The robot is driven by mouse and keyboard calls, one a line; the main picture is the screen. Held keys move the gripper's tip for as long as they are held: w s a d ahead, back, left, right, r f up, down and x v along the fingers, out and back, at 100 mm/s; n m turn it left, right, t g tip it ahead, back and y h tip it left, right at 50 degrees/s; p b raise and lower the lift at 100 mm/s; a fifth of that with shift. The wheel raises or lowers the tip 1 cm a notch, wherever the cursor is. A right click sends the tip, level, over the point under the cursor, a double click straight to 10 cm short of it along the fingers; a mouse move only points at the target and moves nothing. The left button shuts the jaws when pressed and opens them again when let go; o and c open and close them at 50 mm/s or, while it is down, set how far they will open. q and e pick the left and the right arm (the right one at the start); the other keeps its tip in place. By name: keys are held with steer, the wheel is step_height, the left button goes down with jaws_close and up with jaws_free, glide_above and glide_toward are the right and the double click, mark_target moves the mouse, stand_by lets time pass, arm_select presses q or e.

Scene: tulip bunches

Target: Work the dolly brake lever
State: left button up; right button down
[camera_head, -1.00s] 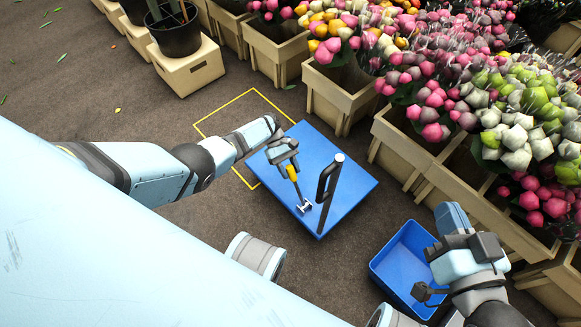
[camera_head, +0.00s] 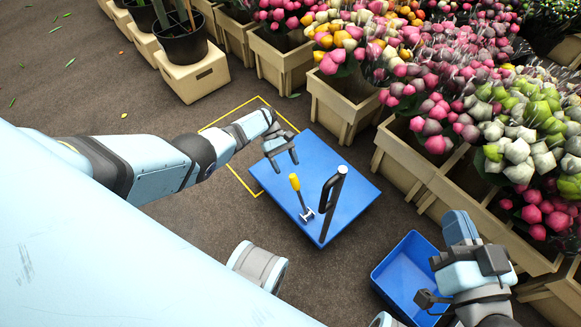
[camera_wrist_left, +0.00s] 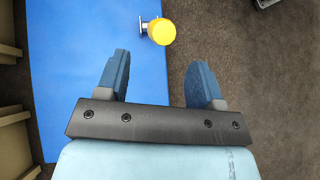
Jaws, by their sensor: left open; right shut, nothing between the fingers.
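The blue dolly (camera_head: 345,215) lies flat on the floor with a black upright handle (camera_head: 331,192) near its front edge. The brake lever (camera_head: 299,195) has a yellow grip and a metal base, and stands tilted up and to the left. Its yellow grip (camera_wrist_left: 161,32) also shows in the left wrist view, beyond my fingertips. My left gripper (camera_head: 283,163) is open and empty above the dolly, apart from the lever; its two fingers (camera_wrist_left: 157,75) show with a gap between them. My right gripper (camera_head: 432,303) is shut and empty over the blue bin at the lower right.
The open blue bin (camera_head: 404,271) stands right of the dolly. Wooden crates (camera_head: 345,103) of tulips line the back and right. A yellow floor outline (camera_head: 236,171) runs behind and left of the dolly.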

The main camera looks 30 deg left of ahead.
arm_select(q)
steer(key=v, duration=0.8)
